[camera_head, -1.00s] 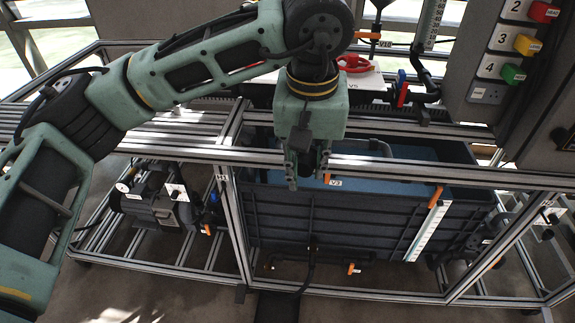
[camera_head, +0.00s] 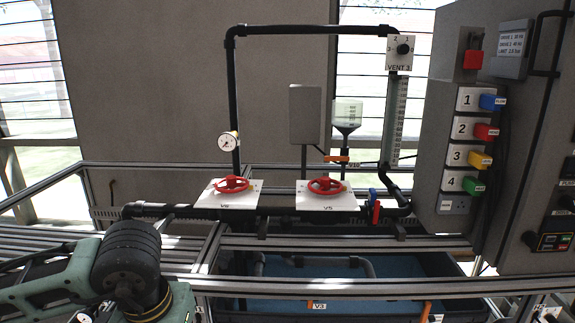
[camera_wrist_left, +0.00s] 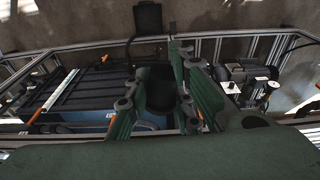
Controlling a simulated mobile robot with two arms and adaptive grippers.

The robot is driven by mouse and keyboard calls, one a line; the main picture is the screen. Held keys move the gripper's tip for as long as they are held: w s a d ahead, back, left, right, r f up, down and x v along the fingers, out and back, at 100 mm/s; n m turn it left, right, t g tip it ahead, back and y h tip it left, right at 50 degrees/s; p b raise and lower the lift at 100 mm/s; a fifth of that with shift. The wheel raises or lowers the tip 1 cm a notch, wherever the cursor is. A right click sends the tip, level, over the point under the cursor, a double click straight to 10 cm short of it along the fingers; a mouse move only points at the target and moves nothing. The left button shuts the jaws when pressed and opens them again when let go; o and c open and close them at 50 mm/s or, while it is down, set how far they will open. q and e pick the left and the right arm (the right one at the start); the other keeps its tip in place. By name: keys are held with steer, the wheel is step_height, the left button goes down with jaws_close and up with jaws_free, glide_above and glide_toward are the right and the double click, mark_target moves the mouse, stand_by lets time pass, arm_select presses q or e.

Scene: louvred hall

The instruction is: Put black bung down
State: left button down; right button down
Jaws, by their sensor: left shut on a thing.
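In the left wrist view my left gripper (camera_wrist_left: 160,105) is shut on a dark, rounded thing, which I take to be the black bung (camera_wrist_left: 154,88). The fingers cover part of it, and its outline is hard to make out against the dark background. The gripper is over the frame beside the dark tank (camera_wrist_left: 75,92). In the head view only part of my left arm shows at the lower left; its gripper is below the picture. My right gripper is in neither view.
In the head view, two red handwheels, the left (camera_head: 231,184) and the right (camera_head: 326,185), sit on white plates over a black pipe. A grey control box (camera_head: 455,130) stands at right. Metal rails (camera_head: 380,285) cross above the blue tank. A pump (camera_wrist_left: 245,80) shows in the wrist view.

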arm_select(q)
steer(key=shift+s+a+f, duration=0.35)
steer(key=shift+s+a, duration=0.1)
steer(key=shift+a, duration=0.05)
